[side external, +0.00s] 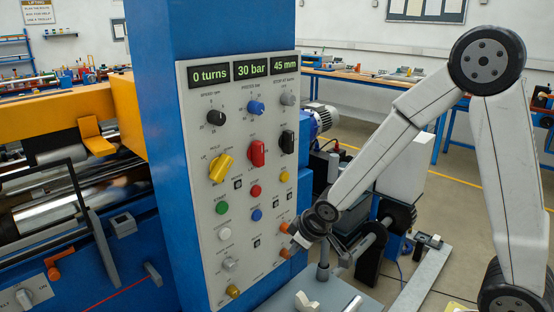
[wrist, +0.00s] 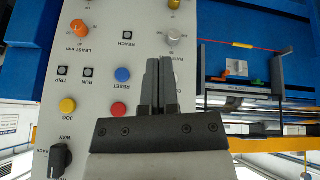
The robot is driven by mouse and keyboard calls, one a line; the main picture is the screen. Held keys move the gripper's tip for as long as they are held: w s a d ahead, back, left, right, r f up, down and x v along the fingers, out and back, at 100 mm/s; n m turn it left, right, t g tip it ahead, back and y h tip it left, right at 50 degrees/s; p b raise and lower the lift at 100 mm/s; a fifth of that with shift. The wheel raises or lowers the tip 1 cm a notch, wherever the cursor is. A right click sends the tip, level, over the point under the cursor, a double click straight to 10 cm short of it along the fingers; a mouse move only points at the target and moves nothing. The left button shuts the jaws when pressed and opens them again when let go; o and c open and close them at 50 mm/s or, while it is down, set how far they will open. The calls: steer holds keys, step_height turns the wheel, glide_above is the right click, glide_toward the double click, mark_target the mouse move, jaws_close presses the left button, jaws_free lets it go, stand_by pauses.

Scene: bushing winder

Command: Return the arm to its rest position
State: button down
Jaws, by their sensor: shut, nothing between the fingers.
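The panel carries a yellow knob (side external: 221,167), a red knob (side external: 257,153) and several buttons. Its displays (side external: 251,70) read 0 turns, 30 bar and 45 mm. A steel roller (side external: 110,184) lies left of the blue column. A grey post (side external: 323,262) stands below my gripper.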

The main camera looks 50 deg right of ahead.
steer(key=s+r+m+g, duration=0.1)
steer(key=s+m+g, duration=0.2)
steer(key=s, duration=0.8)
steer(key=shift+s+d+r, duration=0.15)
steer(key=shift+s+r, duration=0.15)
steer(key=shift+s, duration=0.1)
